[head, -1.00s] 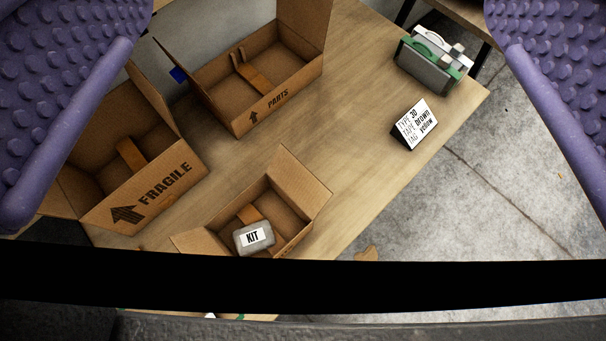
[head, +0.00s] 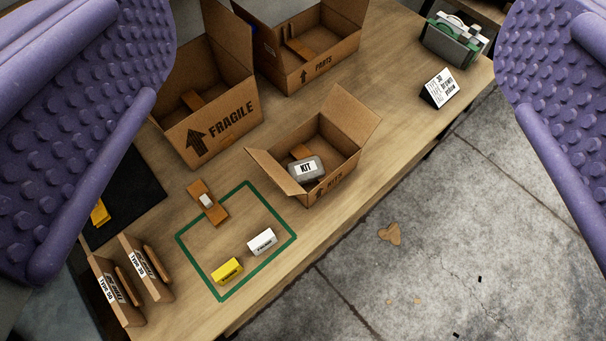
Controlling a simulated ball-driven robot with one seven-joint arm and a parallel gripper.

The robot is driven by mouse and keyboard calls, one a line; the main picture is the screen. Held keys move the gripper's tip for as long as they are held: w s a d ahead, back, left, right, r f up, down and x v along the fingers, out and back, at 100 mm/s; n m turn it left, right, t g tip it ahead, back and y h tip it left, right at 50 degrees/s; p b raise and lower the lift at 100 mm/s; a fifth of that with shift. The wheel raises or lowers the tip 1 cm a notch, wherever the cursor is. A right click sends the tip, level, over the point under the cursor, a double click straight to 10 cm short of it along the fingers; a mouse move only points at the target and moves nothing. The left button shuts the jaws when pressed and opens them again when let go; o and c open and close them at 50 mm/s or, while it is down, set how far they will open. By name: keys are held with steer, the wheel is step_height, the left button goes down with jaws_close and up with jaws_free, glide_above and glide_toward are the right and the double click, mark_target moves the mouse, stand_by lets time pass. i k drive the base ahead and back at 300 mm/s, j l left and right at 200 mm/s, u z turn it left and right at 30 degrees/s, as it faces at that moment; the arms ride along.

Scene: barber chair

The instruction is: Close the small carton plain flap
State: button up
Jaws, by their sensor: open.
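The small carton (head: 338,155) is a brown open-topped box near the table's right-hand edge, in the middle of the view. Its flap at the upper right (head: 356,110) stands up and leans outward. Its flap at the left (head: 272,172) is folded outward. I cannot tell which flap is the plain one. A grey KIT pack (head: 307,168) and an orange strip lie in the carton. My gripper (head: 335,140) is open, with its purple studded fingers at the left and right edges of the view. Nothing is between them at close range; the carton lies beyond, apart from both.
The FRAGILE carton (head: 248,128) and PARTS carton (head: 325,72) stand open behind. A sign (head: 439,88) and a grey-green case (head: 452,42) are at the upper right. A green outline (head: 193,262) encloses yellow and white blocks. Concrete floor (head: 460,210) lies to the right.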

mark_target(345, 111)
steer(key=i+l, duration=0.2)
steer(key=i+l+u, duration=0.1)
steer(key=i+l, duration=0.15)
steer(key=l, duration=0.2)
steer(key=i+l, duration=0.2)
steer(key=l, duration=0.15)
steer(key=i+l+u, duration=0.15)
steer(key=i+l, duration=0.25)
steer(key=l, duration=0.25)
steer(key=i+l+u, duration=0.1)
steer(key=l, duration=0.3)
steer(key=i+l, duration=0.25)
steer(key=i+l+u, duration=0.1)
steer(key=l, duration=0.4)
steer(key=i+j, duration=0.05)
steer(key=i, duration=0.05)
